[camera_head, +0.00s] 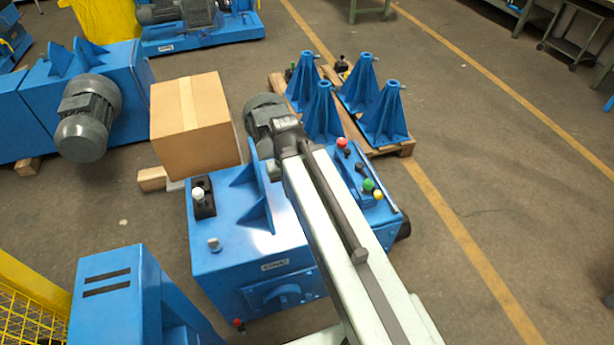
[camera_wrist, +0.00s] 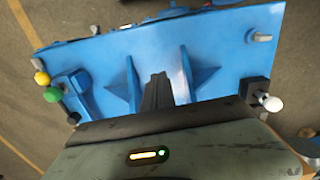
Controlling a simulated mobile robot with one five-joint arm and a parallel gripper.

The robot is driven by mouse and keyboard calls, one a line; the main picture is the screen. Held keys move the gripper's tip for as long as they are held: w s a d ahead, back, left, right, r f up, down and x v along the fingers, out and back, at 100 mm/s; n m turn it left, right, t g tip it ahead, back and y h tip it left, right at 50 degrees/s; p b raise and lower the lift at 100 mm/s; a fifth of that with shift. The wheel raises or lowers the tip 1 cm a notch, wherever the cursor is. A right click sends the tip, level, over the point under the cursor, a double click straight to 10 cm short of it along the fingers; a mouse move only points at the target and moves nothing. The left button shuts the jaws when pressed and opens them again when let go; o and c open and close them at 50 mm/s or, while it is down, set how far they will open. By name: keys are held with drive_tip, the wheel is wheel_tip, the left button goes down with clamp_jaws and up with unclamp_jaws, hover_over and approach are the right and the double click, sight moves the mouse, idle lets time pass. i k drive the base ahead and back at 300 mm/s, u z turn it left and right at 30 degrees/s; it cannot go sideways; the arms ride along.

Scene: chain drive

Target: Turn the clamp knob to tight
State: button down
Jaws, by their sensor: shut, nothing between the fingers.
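A small grey knob (camera_head: 214,244) stands on the near left of the blue machine's top (camera_head: 240,262). It also shows in the wrist view at the upper right (camera_wrist: 260,37). I cannot tell which knob is the clamp knob. The front face also carries a blue round knob with a bar (camera_head: 287,294); its setting is unclear. My gripper (camera_wrist: 157,80) is shut and empty in the wrist view. Its fingers appear over the machine top between two blue fins, well apart from the grey knob. In the head view my arm hides the gripper.
A white-balled lever (camera_head: 198,193) on a black base stands behind the grey knob. A cardboard box (camera_head: 195,125) and a pallet of blue stands (camera_head: 385,118) are behind. Floor is clear at right.

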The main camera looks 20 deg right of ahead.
sight(342, 143)
drive_tip(key=z, duration=0.05)
drive_tip(key=k, duration=1)
drive_tip(key=z, duration=2.05)
drive_tip(key=i, duration=1.05)
drive_tip(key=u, duration=2.1)
drive_tip(key=i, duration=1)
drive_tip(key=z, duration=0.05)
